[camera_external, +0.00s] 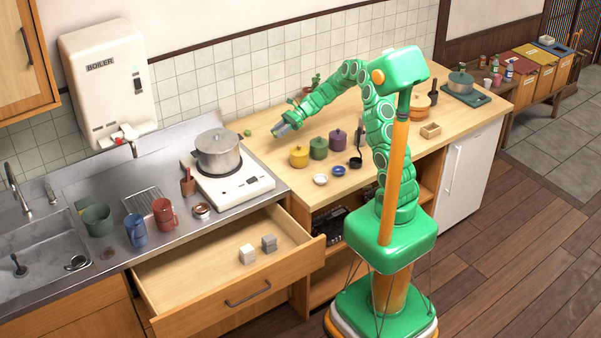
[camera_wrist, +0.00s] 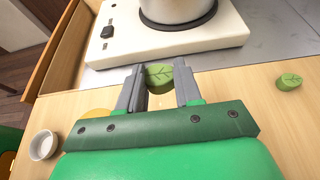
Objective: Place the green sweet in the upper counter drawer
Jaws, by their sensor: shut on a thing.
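My gripper (camera_external: 281,129) is over the wooden counter, right of the stove; in the wrist view my gripper (camera_wrist: 160,82) has its two grey fingers shut on a green sweet (camera_wrist: 159,74) with a leaf pattern. In the external view the held sweet is hard to make out. A second green leaf-patterned sweet (camera_wrist: 288,81) lies apart on the counter, to the right in the wrist view; in the external view it is the small green piece (camera_external: 247,133) near the wall. The upper counter drawer (camera_external: 255,285) is pulled open. It holds a white cube (camera_external: 248,254) and a grey cube (camera_external: 269,243).
A pot (camera_external: 218,153) stands on the white stove (camera_external: 245,186), between my gripper and the drawer. Yellow (camera_external: 299,157), green (camera_external: 319,148) and purple (camera_external: 337,140) lidded jars stand near my gripper. The left part of the drawer floor is clear.

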